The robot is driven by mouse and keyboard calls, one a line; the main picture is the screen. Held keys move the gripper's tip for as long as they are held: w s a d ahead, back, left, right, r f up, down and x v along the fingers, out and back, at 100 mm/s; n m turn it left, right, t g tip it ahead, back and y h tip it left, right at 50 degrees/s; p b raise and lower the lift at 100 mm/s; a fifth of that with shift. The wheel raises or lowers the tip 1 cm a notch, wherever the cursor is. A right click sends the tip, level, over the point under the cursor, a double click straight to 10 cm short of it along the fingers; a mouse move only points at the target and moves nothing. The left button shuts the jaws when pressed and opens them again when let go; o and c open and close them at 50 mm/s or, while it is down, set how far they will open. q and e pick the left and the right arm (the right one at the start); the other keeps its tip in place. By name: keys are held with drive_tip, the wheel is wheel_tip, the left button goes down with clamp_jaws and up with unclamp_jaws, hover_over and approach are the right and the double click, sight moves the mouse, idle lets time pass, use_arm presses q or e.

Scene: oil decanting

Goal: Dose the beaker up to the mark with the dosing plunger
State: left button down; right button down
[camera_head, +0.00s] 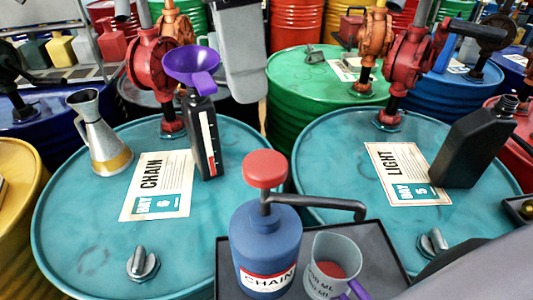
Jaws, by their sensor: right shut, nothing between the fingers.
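The dosing plunger is a blue bottle (266,240) labelled CHAIN, with a red knob (265,169) standing well above its body on a dark stem. Its dark spout (318,204) reaches right and bends down above the right side of the beaker. The clear beaker (332,253) has ML markings, a purple handle (358,289) and some red liquid showing inside. I cannot read the liquid level against the mark. My right gripper (440,262) is at the bottom right, apart from the plunger and beaker, shut and mostly hidden by my grey arm. My left gripper is not in view.
A dark tray (375,243) bears bottle and beaker. The teal CHAIN drum (80,240) carries a metal jug (100,135) and a dark bottle (205,140) with purple funnel (190,68). The teal LIGHT drum (335,175) carries a black bottle (474,145). Red pumps stand behind.

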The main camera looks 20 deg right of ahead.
sight(260, 162)
drive_tip(key=shift+f, duration=0.15)
drive_tip(key=shift+d+f+b, duration=0.2)
drive_tip(key=shift+f+b, duration=1)
drive_tip(key=shift+f, duration=0.5)
drive_tip(key=shift+d+f+b, duration=0.15)
drive_tip(key=shift+f+b, duration=1.05)
drive_tip(key=shift+f, duration=0.45)
